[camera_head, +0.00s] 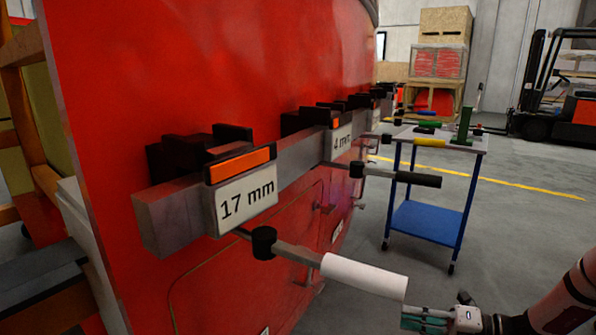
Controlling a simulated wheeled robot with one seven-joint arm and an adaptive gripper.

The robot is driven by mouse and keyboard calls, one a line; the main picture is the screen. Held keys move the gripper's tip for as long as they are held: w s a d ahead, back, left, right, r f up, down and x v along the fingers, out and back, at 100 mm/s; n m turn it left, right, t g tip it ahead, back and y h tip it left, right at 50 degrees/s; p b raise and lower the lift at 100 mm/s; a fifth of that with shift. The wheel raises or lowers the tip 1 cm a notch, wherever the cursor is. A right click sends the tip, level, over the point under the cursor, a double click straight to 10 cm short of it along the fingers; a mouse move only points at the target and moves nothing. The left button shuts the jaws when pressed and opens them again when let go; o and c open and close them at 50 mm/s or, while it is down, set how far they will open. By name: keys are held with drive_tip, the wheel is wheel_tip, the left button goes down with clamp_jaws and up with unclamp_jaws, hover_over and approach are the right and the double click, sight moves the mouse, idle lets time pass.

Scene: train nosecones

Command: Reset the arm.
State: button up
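My gripper (412,319) is at the bottom right, with its fingers pointing left and partly cut by the lower edge. It is just below the free end of a white cylindrical handle (365,277) and appears apart from it. I cannot tell whether the fingers are open or shut. The white handle sits on a metal rod from a black knob under the label "17 mm" (248,198). My arm (560,305) comes in from the right edge.
A red nosecone panel (200,80) fills the left. A grey bar carries black clamps and a "4 mm" label (341,140); a black handle (417,179) sticks out farther back. A blue cart (430,220) stands beyond, on open grey floor. A forklift (560,100) is behind.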

drive_tip(key=s+a+r+n+g+h, duration=0.3)
drive_tip(key=s+a+r+n+g, duration=0.15)
drive_tip(key=s+r+n, duration=0.4)
drive_tip(key=s+a+r+n+g+h, duration=0.4)
drive_tip(key=s+a+r+n, duration=0.2)
drive_tip(key=r+n, duration=0.45)
drive_tip(key=s+d+r+n+t+h, duration=0.2)
drive_tip(key=s+n+h, duration=0.2)
drive_tip(key=s+n, duration=0.55)
drive_tip(key=s+d+r+n+t+h, duration=0.1)
drive_tip(key=s+r+n+h, duration=0.3)
drive_tip(key=s+n, duration=0.6)
wheel_tip(320, 180, up, 18)
drive_tip(key=s+t+p, duration=0.1)
drive_tip(key=t+p, duration=0.2)
drive_tip(key=p, duration=1.4)
drive_tip(key=shift+f+m+h, duration=0.2)
drive_tip(key=shift+m+h, duration=0.1)
drive_tip(key=shift+m, duration=0.05)
drive_tip(key=shift+t, duration=0.25)
